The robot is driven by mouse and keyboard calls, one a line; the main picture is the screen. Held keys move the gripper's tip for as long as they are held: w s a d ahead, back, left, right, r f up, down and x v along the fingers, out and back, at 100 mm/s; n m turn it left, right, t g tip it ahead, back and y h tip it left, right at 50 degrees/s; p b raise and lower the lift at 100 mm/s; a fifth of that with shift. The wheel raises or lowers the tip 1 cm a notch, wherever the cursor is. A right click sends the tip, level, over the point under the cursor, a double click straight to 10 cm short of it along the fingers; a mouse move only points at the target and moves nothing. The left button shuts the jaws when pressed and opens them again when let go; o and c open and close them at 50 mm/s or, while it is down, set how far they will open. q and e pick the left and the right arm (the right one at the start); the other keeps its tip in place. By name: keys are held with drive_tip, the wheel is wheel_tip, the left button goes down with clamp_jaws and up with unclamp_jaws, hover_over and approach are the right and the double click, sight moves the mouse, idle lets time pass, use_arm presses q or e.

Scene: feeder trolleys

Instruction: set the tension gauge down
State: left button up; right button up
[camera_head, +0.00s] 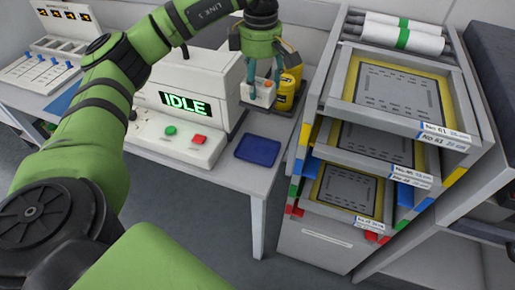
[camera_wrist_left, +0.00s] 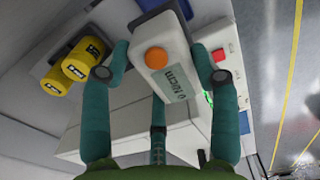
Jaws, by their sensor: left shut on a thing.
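The tension gauge (camera_wrist_left: 180,85) is a pale grey box with an orange button and a dark end, seen in the wrist view. My left gripper (camera_wrist_left: 162,62) is shut on it, with teal fingers on both sides. In the head view, the left gripper (camera_head: 264,82) points down and holds the gauge (camera_head: 259,95) near the machine's right side, in front of the yellow canisters. I cannot tell whether the gauge's underside touches anything. My right gripper is not in view.
A white machine (camera_head: 205,75) with an IDLE screen and green and red buttons stands left of the gauge. Yellow canisters (camera_head: 287,92) stand close behind it. A blue tray (camera_head: 257,150) lies at the table's front right. A rack of framed stencils (camera_head: 330,150) stands right.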

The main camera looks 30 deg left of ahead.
use_arm(q)
drive_tip(key=shift+a+f+n, duration=0.15)
drive_tip(key=shift+f+n, duration=0.15)
wheel_tip(320, 180, down, 17)
drive_tip(key=shift+w+r+p, duration=0.1)
drive_tip(key=shift+p, duration=0.9)
drive_tip(key=shift+f, duration=0.2)
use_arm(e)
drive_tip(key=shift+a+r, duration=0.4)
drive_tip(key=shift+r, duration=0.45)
use_arm(q)
drive_tip(key=shift+f, duration=0.2)
drive_tip(key=o, duration=1.6)
drive_tip(key=shift+o, duration=0.2)
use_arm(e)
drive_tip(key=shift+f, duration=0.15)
